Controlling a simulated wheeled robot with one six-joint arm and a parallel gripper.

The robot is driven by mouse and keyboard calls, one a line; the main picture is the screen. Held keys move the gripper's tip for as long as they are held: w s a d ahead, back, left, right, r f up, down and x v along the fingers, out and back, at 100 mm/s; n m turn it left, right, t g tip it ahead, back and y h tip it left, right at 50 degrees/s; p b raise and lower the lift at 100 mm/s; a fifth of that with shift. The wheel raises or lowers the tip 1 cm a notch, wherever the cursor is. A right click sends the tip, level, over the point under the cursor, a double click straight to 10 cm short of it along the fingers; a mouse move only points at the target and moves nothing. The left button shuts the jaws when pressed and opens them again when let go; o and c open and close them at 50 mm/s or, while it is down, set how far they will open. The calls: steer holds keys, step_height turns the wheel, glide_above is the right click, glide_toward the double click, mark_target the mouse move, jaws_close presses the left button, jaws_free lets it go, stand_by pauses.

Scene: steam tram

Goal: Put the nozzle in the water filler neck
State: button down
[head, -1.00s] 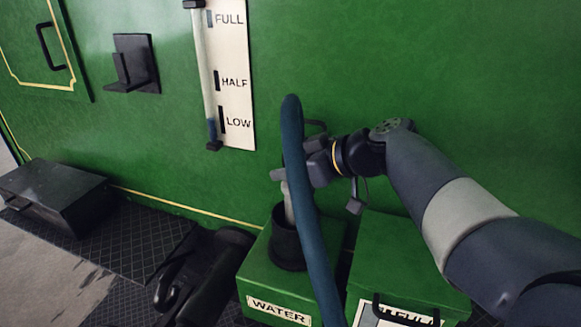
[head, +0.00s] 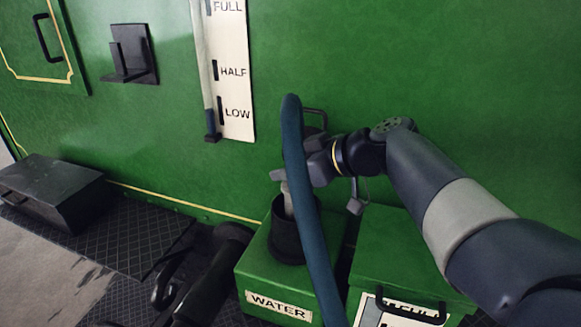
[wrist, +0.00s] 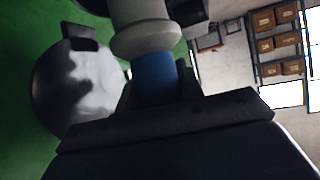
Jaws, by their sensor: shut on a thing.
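The grey nozzle (head: 287,202) hangs from my gripper on the blue hose (head: 303,215), pointing down. Its lower end drops out of sight at the mouth of the black water filler neck (head: 284,243); how deep it reaches I cannot tell. The neck stands upright on the green WATER box (head: 255,268). My gripper (head: 300,176) is shut on the nozzle, just above the neck; the hose partly covers both. In the wrist view a pale collar (wrist: 146,38) and a blue part (wrist: 153,80) sit between the jaws.
A second green box (head: 400,240) with a black handle stands right of the WATER box. The green wall carries a gauge (head: 232,75), its dark liquid near LOW, and a black bracket (head: 133,58). A black box (head: 50,188) stands on the left tread plate.

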steer(key=shift+f+b, duration=1.2)
steer(key=shift+b, duration=0.1)
steer(key=c, duration=1.2)
jaws_free()
steer(key=o, duration=0.3)
steer(key=shift+f, duration=0.1)
steer(key=shift+o, duration=0.2)
steer(key=b+v, duration=0.1)
steer(key=v, duration=1)
steer(key=shift+a, duration=0.15)
